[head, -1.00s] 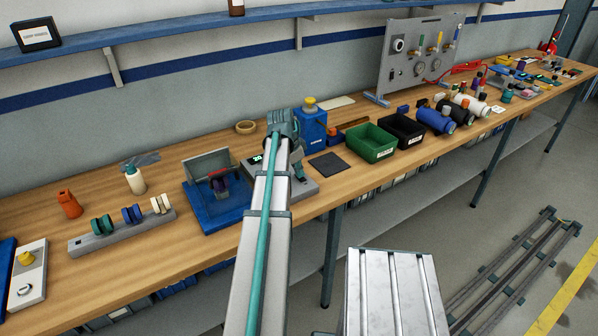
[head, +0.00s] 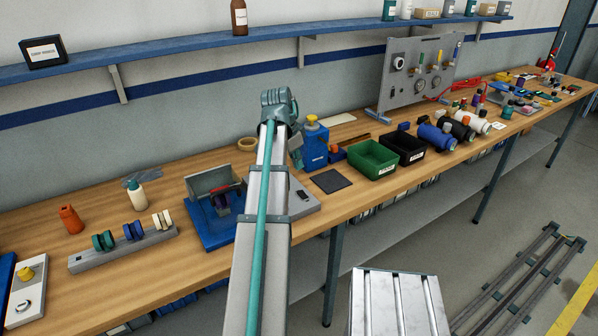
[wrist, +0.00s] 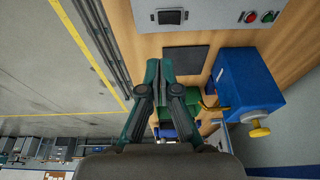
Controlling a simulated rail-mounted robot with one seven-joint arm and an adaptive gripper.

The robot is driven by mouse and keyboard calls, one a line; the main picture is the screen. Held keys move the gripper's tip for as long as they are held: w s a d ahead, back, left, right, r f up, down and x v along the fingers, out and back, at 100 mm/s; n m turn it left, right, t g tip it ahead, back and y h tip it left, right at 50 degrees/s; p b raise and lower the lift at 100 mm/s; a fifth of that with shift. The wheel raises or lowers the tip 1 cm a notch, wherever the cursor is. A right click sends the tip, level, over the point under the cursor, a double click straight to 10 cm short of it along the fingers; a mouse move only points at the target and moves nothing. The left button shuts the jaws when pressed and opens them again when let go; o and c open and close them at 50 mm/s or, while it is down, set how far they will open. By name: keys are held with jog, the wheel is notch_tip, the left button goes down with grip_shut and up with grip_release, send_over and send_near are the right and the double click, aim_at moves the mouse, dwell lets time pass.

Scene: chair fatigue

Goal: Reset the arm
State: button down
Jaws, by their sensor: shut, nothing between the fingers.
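My gripper (wrist: 157,72) is in the middle of the wrist view, with its two dark green fingers together and nothing between them. It hangs in the air over the bench front, with the black mat beyond the fingertips. In the head view the end of my arm is raised above the bench, in front of the blue box with the yellow knob (head: 313,150). The fingertips are hard to make out there.
A green bin (head: 372,161) and a black bin (head: 402,147) stand to the right. A blue fixture (head: 214,229) is left of my arm. The blue shelf (head: 180,55) runs along the wall behind.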

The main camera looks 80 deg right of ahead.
jog(key=shift+a+r, duration=0.1)
jog(key=shift+r, duration=0.25)
